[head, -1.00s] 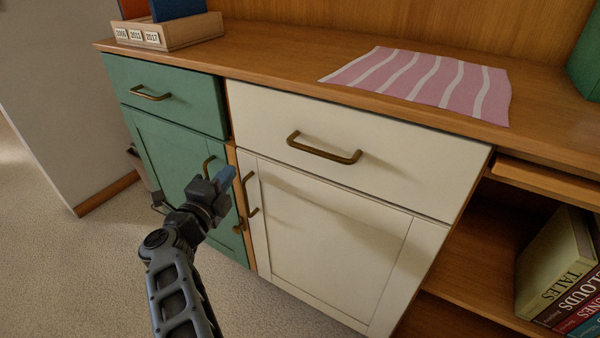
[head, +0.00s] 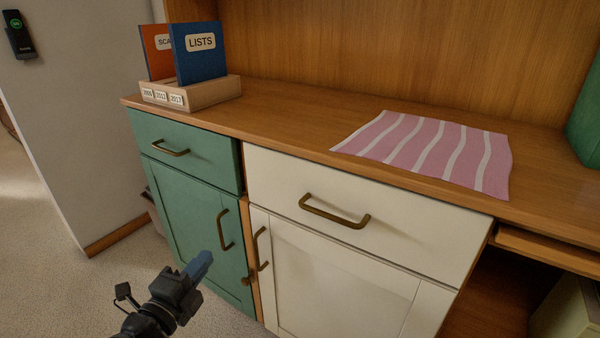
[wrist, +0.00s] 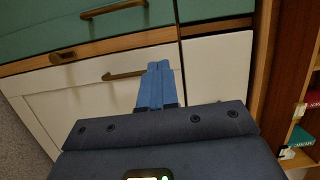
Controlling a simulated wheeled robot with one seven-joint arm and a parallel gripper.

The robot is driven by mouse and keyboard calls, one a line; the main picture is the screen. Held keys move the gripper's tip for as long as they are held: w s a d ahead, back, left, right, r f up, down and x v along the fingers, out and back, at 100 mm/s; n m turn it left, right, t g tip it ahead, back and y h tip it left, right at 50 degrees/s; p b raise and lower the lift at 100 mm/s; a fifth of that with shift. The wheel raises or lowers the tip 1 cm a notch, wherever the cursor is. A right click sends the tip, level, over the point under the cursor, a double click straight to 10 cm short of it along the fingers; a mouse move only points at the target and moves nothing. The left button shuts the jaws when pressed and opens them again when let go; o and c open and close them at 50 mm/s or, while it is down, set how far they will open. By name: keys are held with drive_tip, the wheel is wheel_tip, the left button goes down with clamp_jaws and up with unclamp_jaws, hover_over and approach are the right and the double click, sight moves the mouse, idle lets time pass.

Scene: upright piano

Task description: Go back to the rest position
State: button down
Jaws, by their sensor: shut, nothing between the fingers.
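My gripper (head: 197,268) is low in the head view, in front of the green cabinet door (head: 190,232) and left of the white cabinet door (head: 335,285). Its two blue fingers are together with nothing between them. In the wrist view my gripper (wrist: 158,68) points at the cabinet fronts, its blue fingers side by side and overlapping the white front in the picture. It appears free of the handles; the exact gap to the cabinet cannot be told.
The white drawer (head: 360,215) and green drawer (head: 185,150) are closed. On the wooden counter lie a pink striped cloth (head: 430,150) and a wooden box (head: 190,95) holding blue and orange binders. Carpet is open at left.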

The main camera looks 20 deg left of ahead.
drive_tip(key=shift+d, duration=0.1)
drive_tip(key=w+d+f+n+t, duration=0.1)
drive_tip(key=w+d+f+n, duration=0.2)
drive_tip(key=d, duration=1.2)
drive_tip(key=d+f+n+t, duration=0.2)
drive_tip(key=d+f+n, duration=0.15)
drive_tip(key=d, duration=1.15)
drive_tip(key=s+d+f+n+g+y, duration=0.2)
drive_tip(key=s+d+n, duration=0.5)
drive_tip(key=s+d, duration=1.2)
drive_tip(key=s+d+r+n+g+h, duration=0.1)
drive_tip(key=s+d+r+n+g, duration=0.15)
drive_tip(key=s+r, duration=0.6)
drive_tip(key=s+d+r+n+g+h, duration=0.15)
drive_tip(key=s+d+r, duration=0.35)
drive_tip(key=s, duration=0.7)
wheel_tip(320, 180, up, 27)
drive_tip(key=p, duration=2.6)
drive_tip(key=shift+w+a, duration=0.2)
drive_tip(key=shift+a, duration=0.2)
